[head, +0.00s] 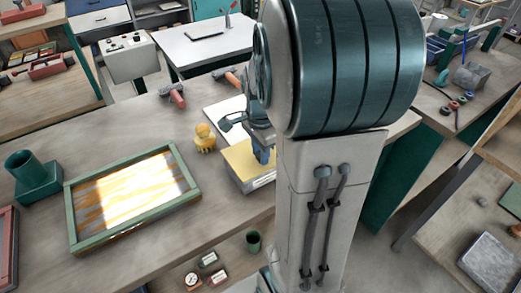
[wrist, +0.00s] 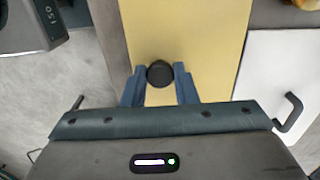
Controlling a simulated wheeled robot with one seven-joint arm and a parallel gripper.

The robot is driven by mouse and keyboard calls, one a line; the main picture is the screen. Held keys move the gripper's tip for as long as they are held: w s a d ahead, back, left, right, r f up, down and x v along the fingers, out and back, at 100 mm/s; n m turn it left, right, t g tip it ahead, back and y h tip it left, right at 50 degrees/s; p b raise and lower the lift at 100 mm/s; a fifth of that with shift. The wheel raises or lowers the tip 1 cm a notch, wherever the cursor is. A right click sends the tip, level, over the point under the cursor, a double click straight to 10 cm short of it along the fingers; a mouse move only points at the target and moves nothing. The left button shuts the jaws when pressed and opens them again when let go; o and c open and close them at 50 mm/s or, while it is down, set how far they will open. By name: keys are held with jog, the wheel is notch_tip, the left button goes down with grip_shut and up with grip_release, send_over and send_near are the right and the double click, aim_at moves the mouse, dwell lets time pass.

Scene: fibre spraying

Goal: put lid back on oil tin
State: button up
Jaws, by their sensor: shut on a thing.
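My gripper (wrist: 160,76) is shut on a small round black lid (wrist: 160,72), held between the blue fingertips in the wrist view. Behind the lid is the flat yellow top of a block-like thing (wrist: 190,30). In the head view this yellow-topped block (head: 243,163) has a pale side and stands on the bench, with my blue gripper (head: 262,155) over its right part. I cannot tell whether the lid touches the yellow top. A small yellow rounded thing with a knob (head: 205,138), possibly the oil tin, stands just left of the block. My arm hides the area to the right.
A green-framed tray (head: 72,222) lies on the bench at left, beside a green cup-like holder (head: 35,178). A white sheet (head: 222,113) lies behind the block. Red-handled tools (head: 173,95) lie farther back. Bare bench shows between the tray and the tools.

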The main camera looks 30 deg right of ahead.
jog(key=shift+f, duration=0.2)
jog(key=o, duration=1)
notch_tip(320, 180, up, 13)
jog(key=p, duration=0.1)
jog(key=s+a+f+n+t, duration=0.3)
jog(key=s+a+n, duration=0.6)
jog(key=n, duration=0.8)
jog(key=a+f, duration=0.2)
jog(key=a, duration=0.1)
jog(key=shift+s+n, duration=0.2)
jog(key=shift+n, duration=0.1)
